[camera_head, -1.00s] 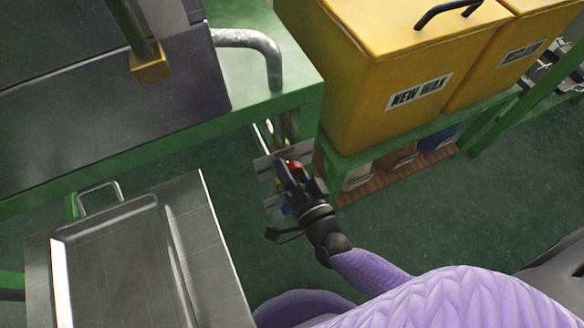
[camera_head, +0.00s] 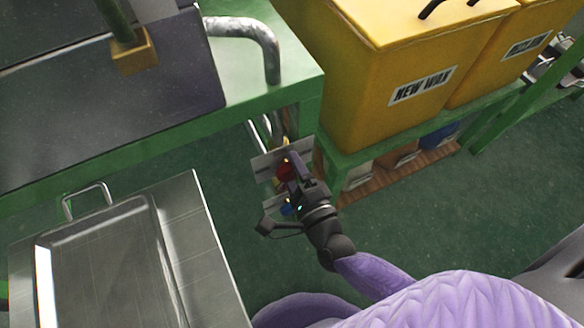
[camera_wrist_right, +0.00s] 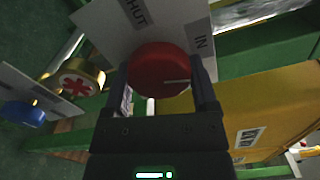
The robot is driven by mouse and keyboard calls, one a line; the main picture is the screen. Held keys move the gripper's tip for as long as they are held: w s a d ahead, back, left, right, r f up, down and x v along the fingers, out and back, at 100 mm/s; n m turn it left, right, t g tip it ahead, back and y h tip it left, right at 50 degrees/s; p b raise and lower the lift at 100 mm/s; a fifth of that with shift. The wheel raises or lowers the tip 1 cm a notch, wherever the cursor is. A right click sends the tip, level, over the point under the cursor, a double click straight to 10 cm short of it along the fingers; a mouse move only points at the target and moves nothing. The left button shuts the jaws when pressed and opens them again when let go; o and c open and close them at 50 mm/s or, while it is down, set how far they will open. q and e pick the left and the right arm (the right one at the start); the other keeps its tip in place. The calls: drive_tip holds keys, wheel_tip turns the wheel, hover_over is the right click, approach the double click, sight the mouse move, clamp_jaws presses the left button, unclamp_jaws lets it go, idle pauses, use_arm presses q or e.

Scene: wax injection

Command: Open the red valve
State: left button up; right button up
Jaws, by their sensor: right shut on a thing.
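The red valve (camera_wrist_right: 158,70) is a round red knob with a pale line on its face, in front of a light plate (camera_wrist_right: 112,38) marked "SHUT" and "IN". My right gripper (camera_wrist_right: 160,92) has its two fingers on either side of the knob and is shut on it. In the head view the red valve (camera_head: 284,170) shows partly behind my right gripper (camera_head: 290,168), below the green table's corner. A blue knob (camera_wrist_right: 24,113) with its own plate sits to the left in the wrist view. My left gripper is not in view.
A yellow "NEW WAX" bin (camera_head: 375,90) stands close to the right of the valve on a green stand (camera_head: 345,158). The green table (camera_head: 300,92) with a bent metal pipe (camera_head: 262,40) is above. A metal tray (camera_head: 105,260) lies at lower left.

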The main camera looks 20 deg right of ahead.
drive_tip(key=shift+f+m, duration=0.2)
drive_tip(key=shift+m, duration=0.3)
drive_tip(key=m+b, duration=0.1)
drive_tip(key=m, duration=0.3)
drive_tip(key=m+b, duration=0.2)
drive_tip(key=m, duration=0.2)
drive_tip(key=shift+a+f, duration=0.15)
drive_tip(key=m, duration=0.2)
drive_tip(key=shift+m, duration=0.3)
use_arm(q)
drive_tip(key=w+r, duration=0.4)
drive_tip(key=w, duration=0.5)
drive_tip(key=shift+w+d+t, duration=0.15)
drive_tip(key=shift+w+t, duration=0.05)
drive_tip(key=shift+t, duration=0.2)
use_arm(e)
drive_tip(key=shift+a+m, duration=0.15)
drive_tip(key=shift+m, duration=1.55)
drive_tip(key=o, duration=1.1)
drive_tip(key=shift+o, duration=0.2)
